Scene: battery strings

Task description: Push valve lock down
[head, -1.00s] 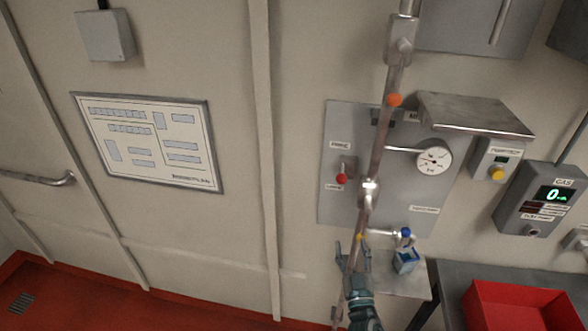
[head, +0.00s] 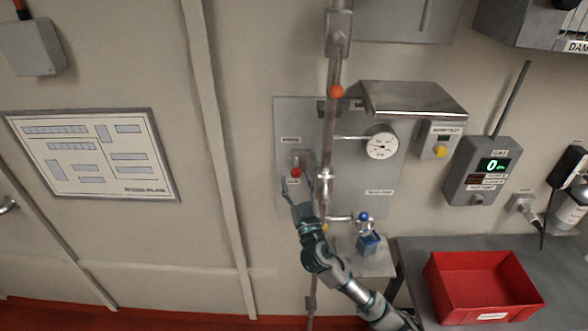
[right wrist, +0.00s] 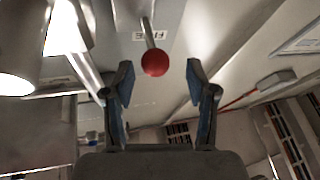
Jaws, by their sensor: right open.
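The lever with the red ball knob (head: 296,173) is on the grey wall panel (head: 350,184), left of the vertical pipe (head: 328,150). In the right wrist view the red knob (right wrist: 154,62) hangs on a thin rod, ahead of and between the two fingers. My right gripper (head: 298,192) is open and just below the knob in the head view. In the right wrist view the open fingers (right wrist: 160,85) hold nothing and look apart from the knob. Which part is the valve lock, I cannot tell for certain. My left gripper is not in view.
An orange ball (head: 336,92) and a yellow part sit along the pipe. A gauge (head: 381,145) is right of the pipe. A red bin (head: 482,290) rests on the grey table (head: 411,254).

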